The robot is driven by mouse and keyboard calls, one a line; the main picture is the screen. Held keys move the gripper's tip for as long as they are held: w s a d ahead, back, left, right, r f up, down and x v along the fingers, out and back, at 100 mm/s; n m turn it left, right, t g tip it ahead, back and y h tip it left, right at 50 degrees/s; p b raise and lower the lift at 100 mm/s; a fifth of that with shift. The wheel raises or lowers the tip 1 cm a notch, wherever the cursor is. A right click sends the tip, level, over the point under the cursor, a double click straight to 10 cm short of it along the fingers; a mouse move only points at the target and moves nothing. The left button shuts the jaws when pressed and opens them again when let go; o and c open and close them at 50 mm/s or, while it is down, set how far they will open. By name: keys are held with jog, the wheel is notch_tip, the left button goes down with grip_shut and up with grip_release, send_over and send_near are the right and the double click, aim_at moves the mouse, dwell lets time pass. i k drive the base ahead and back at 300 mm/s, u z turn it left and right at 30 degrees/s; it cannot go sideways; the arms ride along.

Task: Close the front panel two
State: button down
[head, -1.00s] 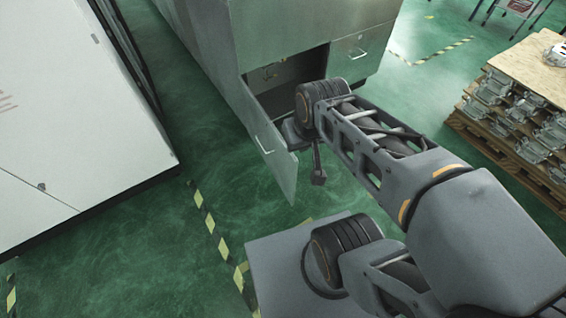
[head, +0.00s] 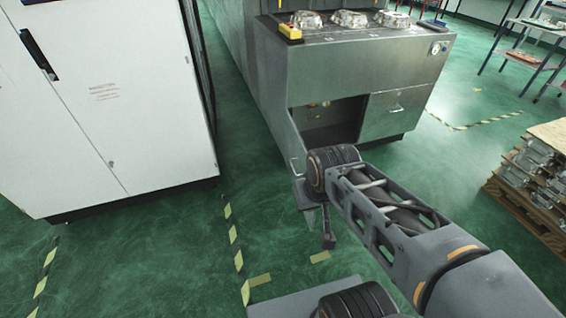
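The machine's front has two panels. The left one, a grey panel (head: 296,143) with a bar handle (head: 294,165), stands open, swung out toward me. Behind it is a dark opening (head: 340,117). The right panel (head: 390,112) lies flush and shut. I cannot tell from the pictures which is numbered two. My gripper (head: 327,240) points down at the open panel's outer end, and its wrist covers part of that panel. Only one dark finger shows clearly, so its opening and any contact with the panel are hidden.
A tall white cabinet (head: 110,90) stands on the left, with a green floor aisle between it and the machine (head: 370,65). Castings (head: 348,18) lie on the machine's top. A wooden pallet (head: 530,215) with stacked castings stands on the right.

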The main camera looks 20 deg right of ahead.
aim_at(295, 151)
jog(key=u, duration=0.6)
jog(key=i, duration=0.95)
jog(key=u, duration=0.15)
